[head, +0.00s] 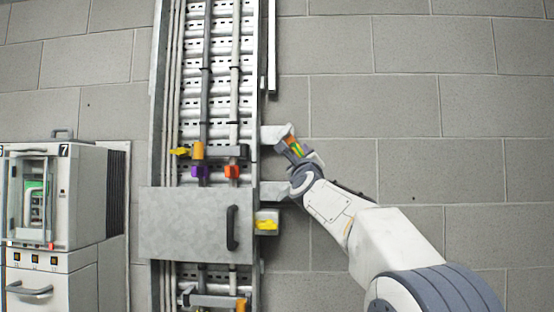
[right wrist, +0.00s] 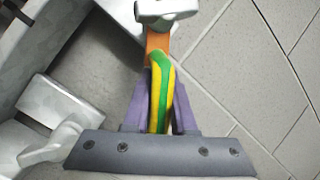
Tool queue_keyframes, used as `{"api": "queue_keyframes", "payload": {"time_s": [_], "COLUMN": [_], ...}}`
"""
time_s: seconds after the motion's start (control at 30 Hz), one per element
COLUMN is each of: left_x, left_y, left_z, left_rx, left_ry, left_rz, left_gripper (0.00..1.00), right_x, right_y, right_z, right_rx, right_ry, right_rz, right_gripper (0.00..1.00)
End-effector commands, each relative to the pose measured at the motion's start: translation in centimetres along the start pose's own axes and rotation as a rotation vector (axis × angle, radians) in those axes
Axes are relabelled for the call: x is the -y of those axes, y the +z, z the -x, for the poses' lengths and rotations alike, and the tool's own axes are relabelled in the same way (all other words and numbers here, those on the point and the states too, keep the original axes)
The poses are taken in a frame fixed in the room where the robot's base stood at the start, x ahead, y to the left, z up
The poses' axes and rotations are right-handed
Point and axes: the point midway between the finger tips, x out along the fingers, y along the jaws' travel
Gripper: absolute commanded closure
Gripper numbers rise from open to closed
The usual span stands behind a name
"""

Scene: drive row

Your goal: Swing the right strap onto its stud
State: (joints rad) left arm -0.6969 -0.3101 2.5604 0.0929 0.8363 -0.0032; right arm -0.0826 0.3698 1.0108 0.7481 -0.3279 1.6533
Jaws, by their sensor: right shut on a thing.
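A green-and-yellow strap (right wrist: 161,92) with an orange end (right wrist: 156,44) stands between the purple fingers of my right gripper (right wrist: 160,112), which is shut on it. The orange end meets a pale metal part (right wrist: 165,10) at the top of the right wrist view. In the head view the strap (head: 295,149) shows small at my right gripper (head: 297,151), just right of the upper grey bracket (head: 272,134). A pale metal fitting (right wrist: 48,150) shows at the lower left of the right wrist view; I cannot tell if it is the stud. My left gripper is out of view.
A metal cable ladder (head: 220,105) runs up the block wall, with a grey plate (head: 185,225) and black handle (head: 232,228) across it. A lower bracket (head: 272,191) and yellow piece (head: 266,224) stick out below. A cabinet (head: 75,195) stands left. The wall at right is bare.

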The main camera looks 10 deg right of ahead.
Motion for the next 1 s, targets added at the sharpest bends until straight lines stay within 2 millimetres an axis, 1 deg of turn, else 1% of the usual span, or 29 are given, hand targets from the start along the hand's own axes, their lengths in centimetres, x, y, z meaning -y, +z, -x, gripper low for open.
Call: {"api": "queue_keyframes", "payload": {"time_s": [0.03, 0.17, 0.5, 0.73, 1.0], "left_x": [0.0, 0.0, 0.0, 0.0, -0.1], "left_y": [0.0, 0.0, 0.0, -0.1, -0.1], "left_z": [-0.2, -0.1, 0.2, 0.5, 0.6], "left_rx": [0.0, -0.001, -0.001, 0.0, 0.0], "left_ry": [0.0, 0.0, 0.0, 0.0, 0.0], "left_rz": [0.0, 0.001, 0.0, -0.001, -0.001], "left_gripper": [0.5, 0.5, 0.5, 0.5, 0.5], "right_x": [-0.2, -0.8, -2.5, -3.3, -3.6], "right_y": [-0.3, -0.4, 0.2, 0.5, 0.8], "right_z": [0.1, 0.2, 0.3, 0.3, 0.3], "right_rx": [-0.013, -0.038, -0.092, -0.115, -0.125], "right_ry": [-0.017, -0.064, -0.166, -0.211, -0.234], "right_rz": [-0.041, -0.152, -0.403, -0.511, -0.566], "right_gripper": [1.0, 1.0, 1.0, 1.0, 1.0]}}
